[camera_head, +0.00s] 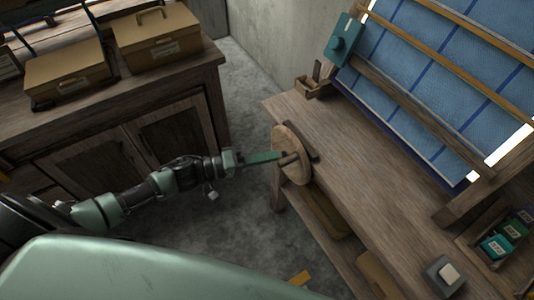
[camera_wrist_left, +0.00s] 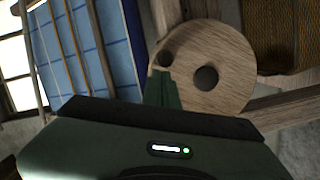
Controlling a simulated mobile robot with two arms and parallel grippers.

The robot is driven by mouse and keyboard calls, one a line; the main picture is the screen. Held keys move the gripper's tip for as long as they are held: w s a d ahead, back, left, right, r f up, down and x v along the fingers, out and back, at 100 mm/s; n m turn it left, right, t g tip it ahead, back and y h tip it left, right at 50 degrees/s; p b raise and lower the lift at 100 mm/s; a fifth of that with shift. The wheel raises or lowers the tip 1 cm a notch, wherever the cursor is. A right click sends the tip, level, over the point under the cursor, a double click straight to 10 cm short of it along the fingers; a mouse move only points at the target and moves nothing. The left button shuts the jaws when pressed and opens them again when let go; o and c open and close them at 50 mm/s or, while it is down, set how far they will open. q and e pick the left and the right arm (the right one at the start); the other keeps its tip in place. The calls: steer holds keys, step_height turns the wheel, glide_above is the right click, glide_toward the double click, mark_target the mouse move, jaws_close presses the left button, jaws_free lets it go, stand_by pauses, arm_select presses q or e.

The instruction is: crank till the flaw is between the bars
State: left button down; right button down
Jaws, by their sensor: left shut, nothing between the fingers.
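A round wooden crank disc (camera_head: 284,139) is mounted on the left end of the loom bench. In the left wrist view the disc (camera_wrist_left: 232,50) has a dark round hub (camera_wrist_left: 206,78) and a smaller dark peg or hole (camera_wrist_left: 166,58) near its rim. My left gripper (camera_head: 281,157) is shut and empty, its fingertips at the disc beside a short handle; I cannot tell whether they touch. In the wrist view its fingers (camera_wrist_left: 162,90) overlap the disc's edge. Blue cloth (camera_head: 420,65) with darker lines hangs on the loom behind wooden bars (camera_head: 425,120). I cannot make out a flaw. My right gripper is not in view.
A teal device (camera_head: 343,40) is on the loom's left post. A small wooden box (camera_head: 313,87) stands on the bench (camera_head: 350,145). A cabinet with tan boxes (camera_head: 158,38) stands left, with bare floor between.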

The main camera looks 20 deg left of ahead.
arm_select(q)
steer(key=shift+s+d+m+p, duration=0.15)
steer(key=shift+m+p, duration=0.15)
steer(key=shift+p, duration=0.05)
steer(key=shift+s+d, duration=0.1)
